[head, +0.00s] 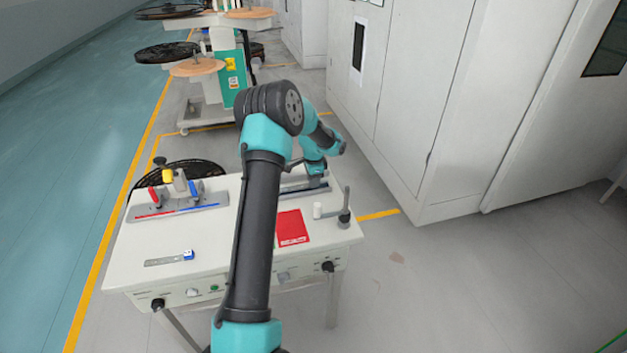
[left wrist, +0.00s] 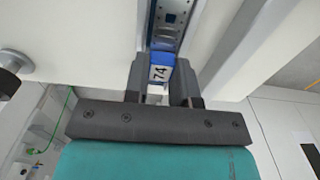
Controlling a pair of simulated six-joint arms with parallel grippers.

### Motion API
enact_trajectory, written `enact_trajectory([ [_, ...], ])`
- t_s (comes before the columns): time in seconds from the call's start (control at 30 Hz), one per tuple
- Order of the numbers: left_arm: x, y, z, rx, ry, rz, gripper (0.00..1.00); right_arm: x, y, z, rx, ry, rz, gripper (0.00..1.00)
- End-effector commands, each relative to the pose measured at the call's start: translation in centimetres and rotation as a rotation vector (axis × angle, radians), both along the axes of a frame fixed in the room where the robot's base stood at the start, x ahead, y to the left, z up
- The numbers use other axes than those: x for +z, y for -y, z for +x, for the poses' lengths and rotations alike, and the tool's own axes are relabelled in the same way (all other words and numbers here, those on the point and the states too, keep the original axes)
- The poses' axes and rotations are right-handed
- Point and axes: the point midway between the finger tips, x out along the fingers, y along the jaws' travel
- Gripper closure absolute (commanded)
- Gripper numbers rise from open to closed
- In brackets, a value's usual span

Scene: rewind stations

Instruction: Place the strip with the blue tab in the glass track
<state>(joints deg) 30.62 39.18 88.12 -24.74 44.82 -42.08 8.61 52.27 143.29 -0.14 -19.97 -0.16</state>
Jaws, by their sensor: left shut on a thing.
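My left gripper (head: 317,183) is at the back right of the white table, low over a grey track (head: 292,189). In the left wrist view, the left gripper (left wrist: 160,78) is shut on a blue tab with a white label marked 74 (left wrist: 160,72). A metallic strip with holes (left wrist: 170,22) runs away from the tab, between pale rails. I cannot tell whether the strip is seated in the track or just above it. Another grey strip with a blue and white tab (head: 168,259) lies flat at the table's front left. My right gripper is not in view.
A grey fixture with red and blue handles (head: 177,208) lies at the table's back left. A red sheet (head: 291,228), a small white cylinder (head: 317,211) and a grey post on a base (head: 345,217) are at the right. Tall cabinets (head: 400,110) stand beyond.

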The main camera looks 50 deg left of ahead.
Motion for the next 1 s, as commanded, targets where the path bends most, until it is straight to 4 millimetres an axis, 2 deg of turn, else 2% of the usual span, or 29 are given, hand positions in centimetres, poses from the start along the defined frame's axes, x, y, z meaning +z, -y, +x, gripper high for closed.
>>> enact_trajectory([
  [0.8, -1.1, 0.0, 0.0, 0.000, 0.000, 0.000, 0.98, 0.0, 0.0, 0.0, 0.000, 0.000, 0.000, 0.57],
  [0.83, -1.2, 0.0, 0.0, 0.000, 0.000, 0.000, 0.73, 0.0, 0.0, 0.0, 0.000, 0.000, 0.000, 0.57],
  [1.0, -1.2, 0.0, 0.0, 0.000, 0.000, 0.000, 0.56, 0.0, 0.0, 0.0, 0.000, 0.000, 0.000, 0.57],
])
